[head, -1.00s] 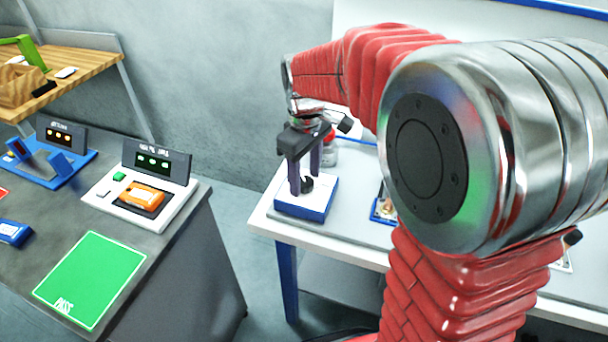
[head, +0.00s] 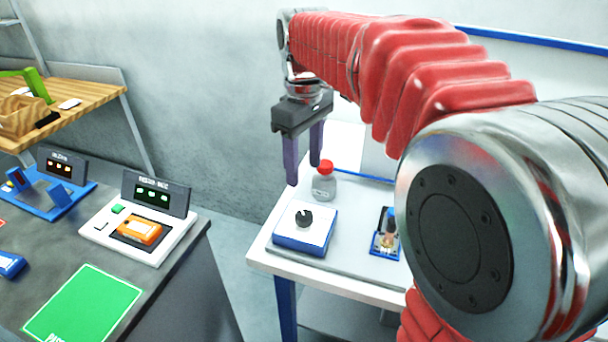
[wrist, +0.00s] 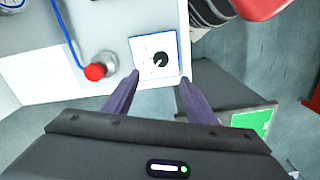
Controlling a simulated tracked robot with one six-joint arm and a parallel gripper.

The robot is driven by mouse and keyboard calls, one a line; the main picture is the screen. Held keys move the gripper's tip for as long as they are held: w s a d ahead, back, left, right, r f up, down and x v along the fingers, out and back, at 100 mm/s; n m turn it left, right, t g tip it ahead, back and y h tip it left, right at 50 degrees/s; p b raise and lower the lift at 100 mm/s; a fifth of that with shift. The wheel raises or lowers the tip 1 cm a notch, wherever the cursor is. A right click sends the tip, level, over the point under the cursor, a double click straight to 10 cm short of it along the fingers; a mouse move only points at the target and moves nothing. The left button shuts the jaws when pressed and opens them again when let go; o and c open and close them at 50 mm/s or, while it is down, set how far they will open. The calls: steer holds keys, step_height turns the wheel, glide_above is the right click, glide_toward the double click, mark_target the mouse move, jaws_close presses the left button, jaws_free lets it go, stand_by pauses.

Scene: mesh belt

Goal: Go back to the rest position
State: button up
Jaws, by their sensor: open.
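My gripper (head: 303,172) is open and empty, raised in the air above the left end of the white table (head: 262,258). Its two dark purple fingers point down and are apart. Below it, a white and blue box with a black knob (head: 304,229) sits on the table, clear of the fingers. In the wrist view the box (wrist: 149,49) lies beyond the fingertips (wrist: 155,85). My red-sleeved arm reaches from the right side of the head view and hides part of the table.
A bottle with a red cap (head: 324,183) stands behind the box. A small blue-framed item (head: 385,240) lies to its right. At left, a grey bench holds an orange device in a white tester (head: 154,250) and a green pad (head: 85,305). A floor gap separates bench and table.

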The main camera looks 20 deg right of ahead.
steer(key=shift+r, duration=0.1)
stand_by(0.3)
steer(key=s+f+m+t, duration=0.2)
steer(key=s+f+m, duration=0.1)
steer(key=s, duration=0.6)
steer(key=s+f+m+t, duration=0.3)
steer(key=s+m, duration=0.1)
steer(key=s, duration=0.5)
steer(key=shift+s+a+f+t, duration=0.15)
steer(key=shift+s+f+t, duration=0.15)
steer(key=shift+s+f, duration=0.1)
